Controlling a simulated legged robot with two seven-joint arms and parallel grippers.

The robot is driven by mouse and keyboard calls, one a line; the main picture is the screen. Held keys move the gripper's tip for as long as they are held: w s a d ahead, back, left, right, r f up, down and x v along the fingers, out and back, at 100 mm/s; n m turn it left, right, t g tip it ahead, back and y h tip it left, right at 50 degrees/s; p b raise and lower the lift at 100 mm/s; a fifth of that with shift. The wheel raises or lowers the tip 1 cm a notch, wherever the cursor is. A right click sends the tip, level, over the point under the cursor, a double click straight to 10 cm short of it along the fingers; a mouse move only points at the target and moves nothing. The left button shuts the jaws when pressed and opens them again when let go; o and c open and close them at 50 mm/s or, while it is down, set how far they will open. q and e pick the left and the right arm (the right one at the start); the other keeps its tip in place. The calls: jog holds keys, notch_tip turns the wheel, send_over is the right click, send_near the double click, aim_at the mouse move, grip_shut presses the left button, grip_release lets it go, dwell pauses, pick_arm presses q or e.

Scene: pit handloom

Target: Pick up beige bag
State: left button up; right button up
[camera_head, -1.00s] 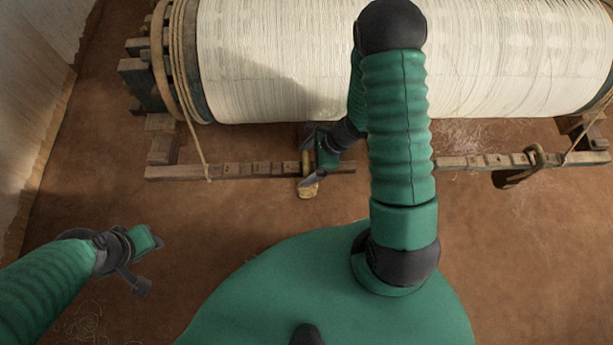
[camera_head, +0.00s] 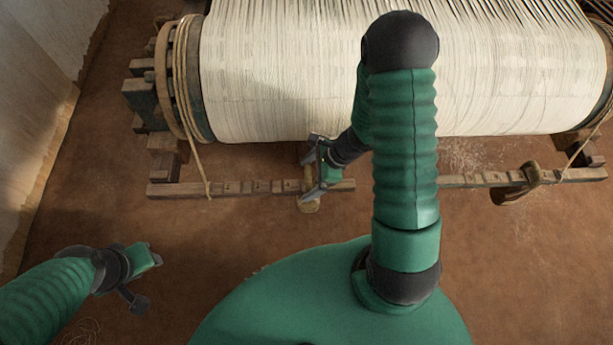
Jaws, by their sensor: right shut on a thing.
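A small beige bag (camera_head: 308,206) hangs at the front of the loom's wooden bar, left of the middle. Its upper part is largely hidden by my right gripper (camera_head: 308,177). That gripper reaches in from the right and is shut on the bag's narrow upper part at the bar. The bag's lower end shows just below the lower finger. My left gripper (camera_head: 150,281) is at the lower left, far from the bag, with its fingers spread and nothing between them.
The wooden bar (camera_head: 240,188) runs across in front of the big roll of white warp (camera_head: 290,75). A rope (camera_head: 201,165) comes down to the bar at left. A brown looped piece (camera_head: 520,190) hangs at right. The earthen floor (camera_head: 240,235) in front is bare.

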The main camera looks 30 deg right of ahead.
jog(key=s+d, duration=0.3)
jog(key=s, duration=0.4)
jog(key=s+d+r, duration=0.1)
jog(key=s+d, duration=0.2)
jog(key=s, duration=0.4)
jog(key=shift+r+b, duration=0.2)
jog(key=shift+b, duration=0.15)
